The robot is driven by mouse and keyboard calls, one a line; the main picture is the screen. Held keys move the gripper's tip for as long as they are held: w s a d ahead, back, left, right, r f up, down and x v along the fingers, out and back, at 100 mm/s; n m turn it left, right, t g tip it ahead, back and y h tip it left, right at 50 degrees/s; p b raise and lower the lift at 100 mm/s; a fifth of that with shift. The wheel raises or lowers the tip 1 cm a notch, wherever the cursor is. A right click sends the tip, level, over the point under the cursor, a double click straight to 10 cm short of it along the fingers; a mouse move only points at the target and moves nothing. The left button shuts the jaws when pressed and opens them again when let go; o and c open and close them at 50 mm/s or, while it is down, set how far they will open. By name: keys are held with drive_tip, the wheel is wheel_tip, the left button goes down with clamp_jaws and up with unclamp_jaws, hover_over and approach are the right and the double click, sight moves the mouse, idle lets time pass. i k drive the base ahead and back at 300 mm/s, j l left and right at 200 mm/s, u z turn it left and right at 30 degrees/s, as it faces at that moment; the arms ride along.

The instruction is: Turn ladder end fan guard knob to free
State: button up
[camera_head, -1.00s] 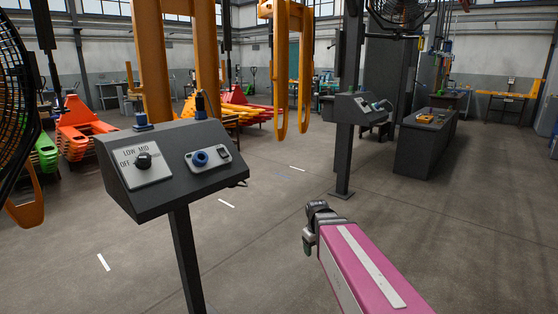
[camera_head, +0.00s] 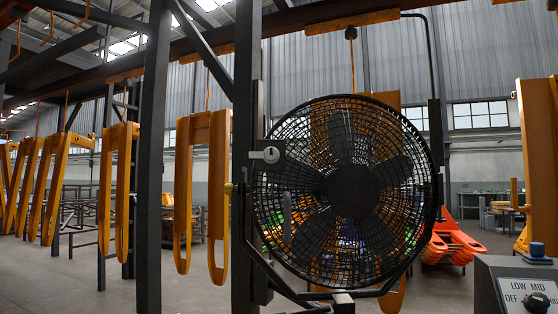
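A large black fan with a round wire guard (camera_head: 345,105) stands in the middle of the view, mounted on a dark frame beside a steel post. At the guard's upper left is a dark plate with a small round silver knob (camera_head: 271,155). Its markings are too small to read. A pale narrow piece (camera_head: 287,212) shows lower on the guard's left side; I cannot tell what it is. A small brass-coloured piece (camera_head: 228,188) sits at the left of the fan mount. My gripper is out of view.
A grey control box (camera_head: 484,285) with a black dial (camera_head: 537,301) marked OFF, LOW, MID is cut off at the lower right. Dark upright posts (camera_head: 152,160) and hanging orange forks (camera_head: 183,200) stand left of the fan. Orange-red pallet trucks (camera_head: 455,248) are behind at right.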

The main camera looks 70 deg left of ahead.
sight(270, 155)
drive_tip(key=u, duration=3.15)
